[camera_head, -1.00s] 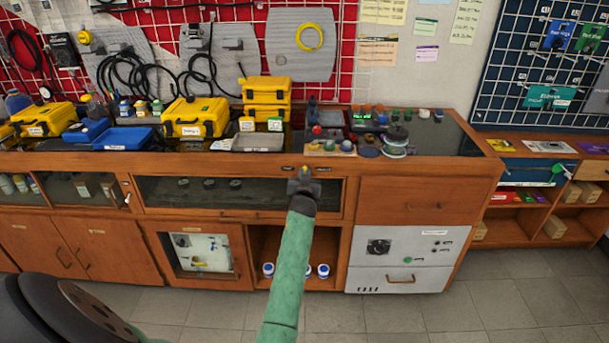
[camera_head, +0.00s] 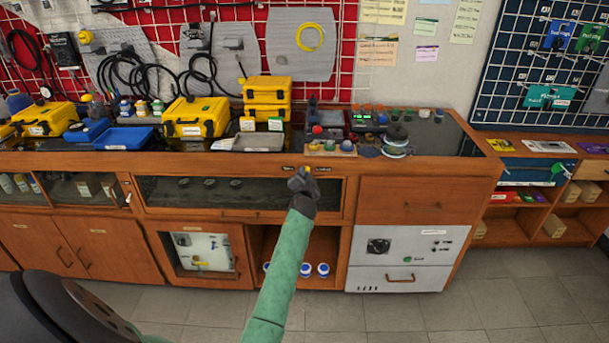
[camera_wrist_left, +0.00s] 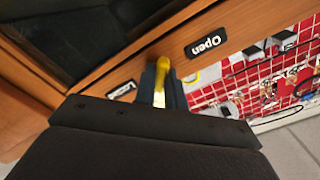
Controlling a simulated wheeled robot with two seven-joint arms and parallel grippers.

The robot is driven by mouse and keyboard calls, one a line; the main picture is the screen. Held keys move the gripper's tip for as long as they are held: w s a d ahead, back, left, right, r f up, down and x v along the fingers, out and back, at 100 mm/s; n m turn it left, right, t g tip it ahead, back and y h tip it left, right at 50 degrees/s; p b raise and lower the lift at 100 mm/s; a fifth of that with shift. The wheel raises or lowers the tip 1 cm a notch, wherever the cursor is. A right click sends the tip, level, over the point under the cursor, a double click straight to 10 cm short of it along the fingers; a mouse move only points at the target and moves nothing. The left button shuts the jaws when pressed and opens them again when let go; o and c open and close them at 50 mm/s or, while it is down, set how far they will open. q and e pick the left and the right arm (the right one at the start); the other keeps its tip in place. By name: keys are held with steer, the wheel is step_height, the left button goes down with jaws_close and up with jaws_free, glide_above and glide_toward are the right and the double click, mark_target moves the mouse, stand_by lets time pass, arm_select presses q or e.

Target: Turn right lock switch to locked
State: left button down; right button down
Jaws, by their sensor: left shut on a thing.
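The yellow lock switch (camera_wrist_left: 158,72) is on the wooden front edge of the bench, between the "Open" label (camera_wrist_left: 206,46) and the "Locked" label (camera_wrist_left: 122,90) in the left wrist view. My left gripper (camera_wrist_left: 163,88) is shut on the switch, which shows between its dark fingers. In the head view the left gripper (camera_head: 303,179) is at the bench's front rail, tilted, with a bit of the yellow switch (camera_head: 307,170) just above it. The fingers hide part of the switch, so its exact angle is unclear. My right gripper is not in view.
A wooden drawer front (camera_head: 415,202) is right of the gripper. A glass-fronted compartment (camera_head: 225,194) is left of and behind it. Yellow cases (camera_head: 197,118), a blue tray (camera_head: 117,138) and several small coloured parts stand on the bench top. The floor in front is clear.

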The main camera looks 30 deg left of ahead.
arm_select(q)
steer(key=shift+f, duration=0.1)
stand_by(0.3)
steer(key=c, duration=1.5)
jaws_free()
steer(key=shift+c, duration=0.2)
steer(key=shift+o, duration=0.4)
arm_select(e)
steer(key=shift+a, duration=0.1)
